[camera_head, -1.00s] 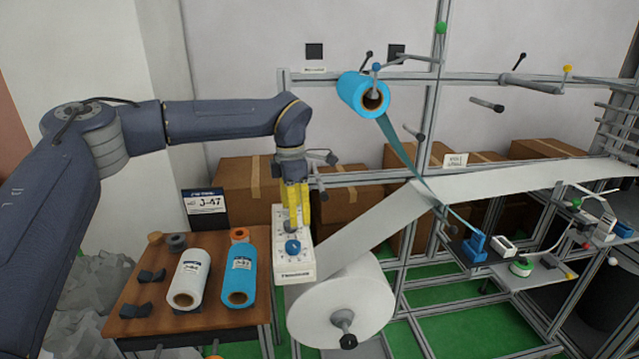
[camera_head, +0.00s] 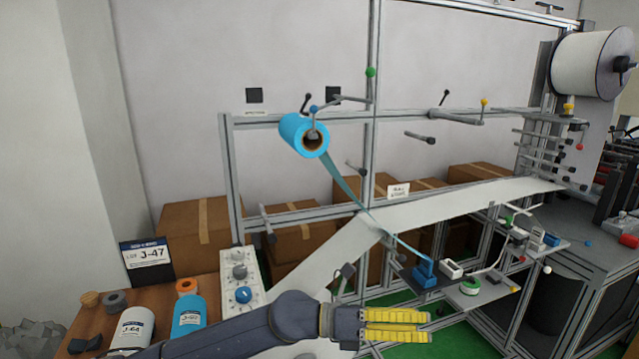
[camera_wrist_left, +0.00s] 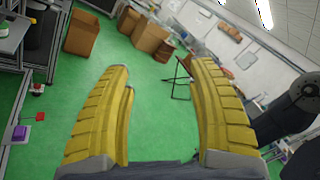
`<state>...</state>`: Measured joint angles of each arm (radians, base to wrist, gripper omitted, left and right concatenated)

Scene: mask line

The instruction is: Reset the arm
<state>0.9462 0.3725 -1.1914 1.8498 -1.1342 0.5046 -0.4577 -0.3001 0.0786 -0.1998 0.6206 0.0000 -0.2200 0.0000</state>
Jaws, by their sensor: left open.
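My left arm comes in low from the left in the head view, and its yellow-fingered left gripper (camera_head: 397,325) points right near the bottom middle. The left wrist view shows the two fingers (camera_wrist_left: 160,110) apart with nothing between them but green floor. The gripper is clear of the white control box (camera_head: 240,277) with its blue knob, which stands to its left. My right gripper is not in view.
A blue roll (camera_head: 304,135) hangs on the metal frame, its strip running down to a blue block (camera_head: 425,272). A white web (camera_head: 450,203) crosses the machine. A wooden table (camera_head: 95,318) with white and blue rolls stands at left. Cardboard boxes (camera_head: 190,233) stand behind.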

